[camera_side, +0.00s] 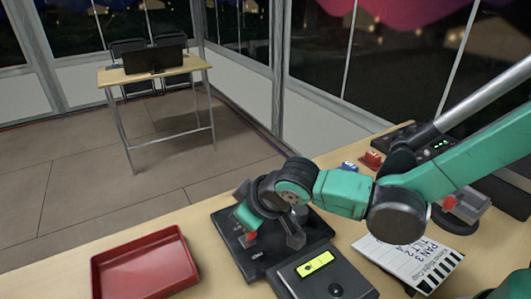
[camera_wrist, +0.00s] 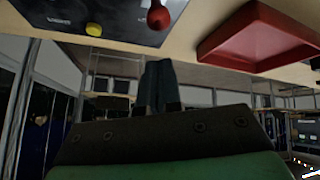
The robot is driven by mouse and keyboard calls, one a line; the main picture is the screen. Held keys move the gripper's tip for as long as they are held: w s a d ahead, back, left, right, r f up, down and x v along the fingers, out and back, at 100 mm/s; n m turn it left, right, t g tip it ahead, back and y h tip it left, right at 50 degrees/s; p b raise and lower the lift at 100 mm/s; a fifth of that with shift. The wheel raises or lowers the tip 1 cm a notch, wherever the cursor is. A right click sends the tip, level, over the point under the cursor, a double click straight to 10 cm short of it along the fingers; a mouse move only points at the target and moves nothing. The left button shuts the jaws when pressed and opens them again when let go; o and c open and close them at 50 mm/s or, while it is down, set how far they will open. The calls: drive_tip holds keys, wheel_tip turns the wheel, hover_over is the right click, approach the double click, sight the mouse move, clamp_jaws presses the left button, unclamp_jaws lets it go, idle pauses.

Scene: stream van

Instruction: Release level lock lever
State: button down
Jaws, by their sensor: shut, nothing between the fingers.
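A red-knobbed lever (camera_wrist: 159,18) shows at the top of the wrist view, on a dark panel (camera_wrist: 110,20). I take it for the level lock lever, though its label cannot be read. A red knob (camera_side: 251,237) on the black unit (camera_side: 226,251) shows in the side view, close beside my gripper's end. My gripper (camera_wrist: 158,66) is shut and empty in the wrist view. Its fingertips appear just below the red knob in the picture, with a gap between. In the side view my wrist covers much of the black unit, and the fingers are hard to make out.
A red tray (camera_side: 143,262) lies left of the black unit and also shows in the wrist view (camera_wrist: 262,35). A grey box with a yellow label (camera_side: 316,263) stands at the front, with a clapperboard (camera_side: 408,258) to its right. A yellow knob (camera_wrist: 94,29) sits on the dark panel.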

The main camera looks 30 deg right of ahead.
drive_tip(key=w+a+r, duration=0.2)
drive_tip(key=w, duration=0.1)
drive_tip(key=s+f+v, duration=0.1)
drive_tip(key=v, duration=0.8)
drive_tip(key=shift+s+d+r, duration=0.15)
drive_tip(key=shift+s+d, duration=0.05)
drive_tip(key=shift+s, duration=0.3)
drive_tip(key=s+d+f+m+h, duration=0.1)
drive_tip(key=d+m, duration=0.1)
drive_tip(key=d, duration=0.7)
drive_tip(key=s+d+f+m, duration=0.1)
drive_tip(key=s+d+m, duration=0.1)
drive_tip(key=d, duration=0.7)
drive_tip(key=shift+s+d+m+h, duration=0.2)
drive_tip(key=shift+d+m+h, duration=0.15)
drive_tip(key=shift+m, duration=0.45)
drive_tip(key=c, duration=1.5)
unclamp_jaws()
